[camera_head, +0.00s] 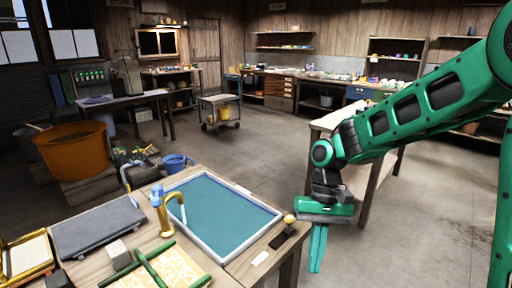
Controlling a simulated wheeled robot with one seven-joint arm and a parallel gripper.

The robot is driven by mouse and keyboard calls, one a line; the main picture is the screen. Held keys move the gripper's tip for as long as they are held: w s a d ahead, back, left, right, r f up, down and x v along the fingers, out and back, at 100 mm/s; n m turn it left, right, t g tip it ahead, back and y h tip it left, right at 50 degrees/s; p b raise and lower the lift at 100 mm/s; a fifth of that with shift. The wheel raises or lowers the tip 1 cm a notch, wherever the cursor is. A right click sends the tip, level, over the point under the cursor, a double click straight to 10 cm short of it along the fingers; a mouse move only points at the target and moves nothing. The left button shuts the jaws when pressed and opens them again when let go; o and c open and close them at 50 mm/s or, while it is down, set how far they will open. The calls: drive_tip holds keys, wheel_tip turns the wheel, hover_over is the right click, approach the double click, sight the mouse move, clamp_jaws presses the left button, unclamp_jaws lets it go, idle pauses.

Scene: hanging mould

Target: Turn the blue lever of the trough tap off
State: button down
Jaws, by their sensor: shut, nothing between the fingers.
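The brass tap (166,219) stands at the left edge of the trough, its curved spout reaching over the water. The blue lever (157,193) is at the top of the tap; its exact angle is too small to tell. The trough (246,189) has a pale rim and is filled with teal liquid. Whether water runs from the spout is unclear. My gripper (316,268) hangs pointing down to the right of the trough, past the table's edge, well apart from the tap. Its green fingers are together and hold nothing.
The wooden table (236,268) carries a grey slab (97,227), green-edged frames (160,270) and a small grey block (118,253) near the tap. A blue bucket (176,164) stands behind the trough. A wooden bench (375,178) is behind my arm. Open floor lies beyond.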

drive_tip(key=s+d+r+m+t, duration=0.1)
drive_tip(key=s+d+r+m, duration=0.15)
drive_tip(key=d, duration=0.65)
drive_tip(key=s+d+r+m+t, duration=0.1)
drive_tip(key=s+d+r+t, duration=0.15)
drive_tip(key=d, duration=0.55)
drive_tip(key=s+d+m+h, duration=0.1)
drive_tip(key=s+d+m, duration=0.2)
drive_tip(key=s+d, duration=0.6)
drive_tip(key=shift+s+d+r+t, duration=0.25)
drive_tip(key=shift+s+t, duration=0.2)
drive_tip(key=shift+s, duration=0.7)
drive_tip(key=c, duration=2)
unclamp_jaws()
drive_tip(key=shift+s+d, duration=0.1)
drive_tip(key=shift+s, duration=0.2)
drive_tip(key=o, duration=0.5)
drive_tip(key=shift+c, duration=1.3)
drive_tip(key=shift+s+d, duration=0.1)
drive_tip(key=shift+d, duration=0.1)
